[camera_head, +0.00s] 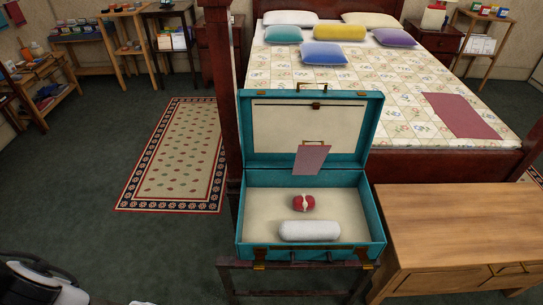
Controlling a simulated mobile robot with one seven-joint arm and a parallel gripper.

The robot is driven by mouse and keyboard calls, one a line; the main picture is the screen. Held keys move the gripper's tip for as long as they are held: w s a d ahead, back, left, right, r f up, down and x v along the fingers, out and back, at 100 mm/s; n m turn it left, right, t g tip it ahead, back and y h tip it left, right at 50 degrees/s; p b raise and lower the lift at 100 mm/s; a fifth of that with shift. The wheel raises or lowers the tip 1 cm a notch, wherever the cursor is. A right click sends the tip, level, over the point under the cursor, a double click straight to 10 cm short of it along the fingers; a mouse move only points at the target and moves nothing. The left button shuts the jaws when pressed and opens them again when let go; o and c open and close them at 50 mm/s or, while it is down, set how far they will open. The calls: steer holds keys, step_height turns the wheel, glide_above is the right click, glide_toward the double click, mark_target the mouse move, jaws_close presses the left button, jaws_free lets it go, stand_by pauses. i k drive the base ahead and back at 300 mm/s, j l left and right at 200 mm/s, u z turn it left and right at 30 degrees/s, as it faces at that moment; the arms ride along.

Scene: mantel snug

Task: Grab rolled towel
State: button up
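A light grey-white roll (309,230), which looks like the rolled towel, lies on its side in an open teal suitcase (243,215). It lies crosswise near the suitcase's front wall. A small red item with a pale band (303,204) sits just behind it, a little to the left. A flat mauve piece (310,160) stands tilted at the back, against the raised lid. My gripper's fingers do not show. Black and white parts at the bottom left corner look like my own arm, well apart from the suitcase.
The suitcase rests on a dark wooden stand (290,280). A wooden cabinet (450,225) stands close on its right, and a bed (400,125) with its dark post is behind. Green floor and a patterned rug (180,155) lie clear to the left.

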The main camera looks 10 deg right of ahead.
mark_target(320, 230)
steer(key=i+j+u, duration=0.2)
steer(key=j+u, duration=0.25)
steer(key=i+j+u, duration=0.2)
steer(key=j+u, duration=0.25)
steer(key=i+j+u, duration=0.25)
steer(key=u, duration=0.2)
steer(key=i+j+u, duration=0.15)
steer(key=i+u, duration=0.3)
steer(key=i+z, duration=0.35)
steer(key=i+j+z, duration=0.35)
steer(key=i, duration=0.15)
steer(key=i+l+z, duration=0.1)
steer(key=z, duration=0.3)
steer(key=i+z, duration=0.5)
steer(key=z, duration=0.25)
steer(key=i+z, duration=0.15)
steer(key=z, duration=0.25)
steer(key=i+j+z, duration=0.1)
steer(key=z, duration=0.3)
steer(key=i+j+z, duration=0.1)
steer(key=z, duration=0.3)
steer(key=i+z, duration=0.2)
steer(key=z, duration=0.2)
steer(key=i+j+z, duration=0.15)
steer(key=z, duration=0.25)
steer(key=i+j+z, duration=0.15)
steer(key=z, duration=0.25)
steer(key=i+j+z, duration=0.15)
steer(key=z, duration=0.6)
